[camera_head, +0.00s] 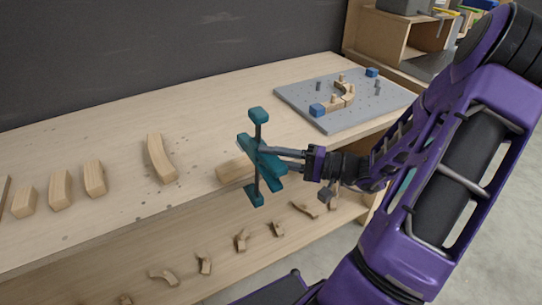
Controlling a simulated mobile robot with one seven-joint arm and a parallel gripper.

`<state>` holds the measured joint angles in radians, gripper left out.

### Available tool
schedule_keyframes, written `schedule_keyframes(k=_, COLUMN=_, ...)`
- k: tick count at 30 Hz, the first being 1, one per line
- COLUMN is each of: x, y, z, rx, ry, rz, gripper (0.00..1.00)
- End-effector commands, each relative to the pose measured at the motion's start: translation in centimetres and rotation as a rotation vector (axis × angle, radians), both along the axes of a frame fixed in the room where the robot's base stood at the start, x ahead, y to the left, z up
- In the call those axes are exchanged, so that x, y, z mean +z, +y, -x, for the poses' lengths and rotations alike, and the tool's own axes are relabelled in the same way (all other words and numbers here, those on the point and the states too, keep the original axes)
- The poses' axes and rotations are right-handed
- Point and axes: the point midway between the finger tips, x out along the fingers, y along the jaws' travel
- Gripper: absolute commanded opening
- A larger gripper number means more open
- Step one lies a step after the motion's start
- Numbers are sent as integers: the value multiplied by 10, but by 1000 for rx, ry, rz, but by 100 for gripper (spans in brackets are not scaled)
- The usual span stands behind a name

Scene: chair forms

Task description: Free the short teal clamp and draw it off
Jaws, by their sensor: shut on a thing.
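The short teal clamp (260,119) is in the middle of the head view, upright, with a dark rod, a teal block at its top and a teal foot at its bottom. My gripper (266,154) comes in from the right on my purple arm and is shut on the clamp at its wide middle part. The clamp shows in front of the bench's front edge and looks clear of the wood piece (229,170) behind it, which it partly hides. The exact gap between them cannot be told.
Several curved wooden blocks (160,158) stand at left. Small wood pieces (205,264) lie on the lower shelf. A wooden cabinet (381,38) is behind.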

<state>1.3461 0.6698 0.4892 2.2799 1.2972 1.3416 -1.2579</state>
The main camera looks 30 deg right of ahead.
Motion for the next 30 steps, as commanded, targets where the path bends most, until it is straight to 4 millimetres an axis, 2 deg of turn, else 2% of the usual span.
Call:
schedule_keyframes(k=10, x=3, y=0, z=0, rx=0, ry=-4, rz=0, gripper=0)
schedule_keyframes(k=19, x=-5, y=0, z=0, rx=0, ry=-4, rz=-1, gripper=0)
schedule_keyframes(k=30, x=-4, y=0, z=2, rx=0, ry=-3, rz=0, gripper=0)
